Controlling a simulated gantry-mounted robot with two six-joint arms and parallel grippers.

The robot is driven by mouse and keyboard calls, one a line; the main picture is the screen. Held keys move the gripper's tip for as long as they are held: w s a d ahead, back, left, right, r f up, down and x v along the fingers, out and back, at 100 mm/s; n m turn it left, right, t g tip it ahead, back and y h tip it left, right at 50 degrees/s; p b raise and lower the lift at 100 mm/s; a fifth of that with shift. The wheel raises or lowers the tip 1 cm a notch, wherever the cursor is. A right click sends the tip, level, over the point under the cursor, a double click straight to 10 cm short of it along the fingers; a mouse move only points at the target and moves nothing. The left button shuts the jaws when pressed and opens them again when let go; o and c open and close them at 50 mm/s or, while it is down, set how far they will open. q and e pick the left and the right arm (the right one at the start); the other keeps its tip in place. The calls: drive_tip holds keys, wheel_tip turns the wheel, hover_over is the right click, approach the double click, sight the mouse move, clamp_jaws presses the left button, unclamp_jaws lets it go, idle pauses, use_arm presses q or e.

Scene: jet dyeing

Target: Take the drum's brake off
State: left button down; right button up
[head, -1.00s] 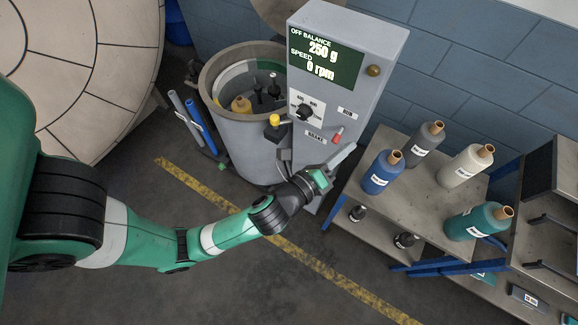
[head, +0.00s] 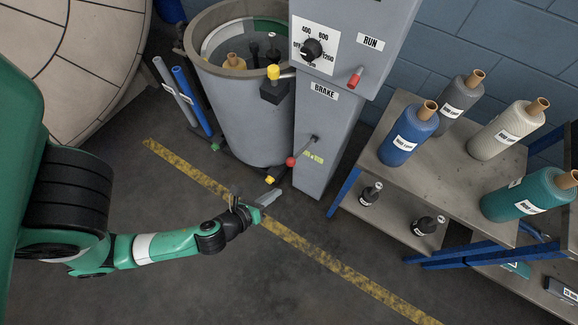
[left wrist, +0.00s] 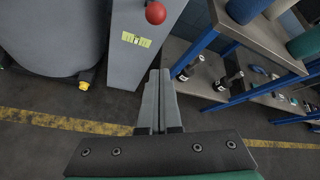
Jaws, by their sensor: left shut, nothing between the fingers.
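The drum (head: 240,110) is a grey open-topped tub at the upper middle. The grey control column (head: 318,165) beside it carries a BRAKE label (head: 325,92). Below the label, a brake lever with a red ball knob (head: 291,161) sticks out down and left from the column. The red knob (left wrist: 156,13) also shows at the top of the left wrist view. My left gripper (head: 271,197) is shut and empty, below and left of the knob and apart from it. Its closed fingers (left wrist: 158,80) point toward the column in the wrist view. My right gripper is not in view.
A RUN switch with a red handle (head: 356,77) and a speed dial (head: 312,48) sit above the brake. A yellow-topped part (head: 273,72) is at the drum's rim. A shelf (head: 385,175) with several bottle-like cones stands right. The floor around my gripper is clear.

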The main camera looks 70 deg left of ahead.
use_arm(q)
drive_tip(key=b+x, duration=0.3)
drive_tip(key=x, duration=0.8)
drive_tip(key=r, duration=0.1)
drive_tip(key=a+r, duration=0.1)
drive_tip(key=s+r, duration=0.1)
drive_tip(key=r, duration=0.1)
drive_tip(key=shift+s+a+p, duration=0.15)
drive_tip(key=shift+a+p, duration=0.05)
drive_tip(key=shift+p, duration=0.15)
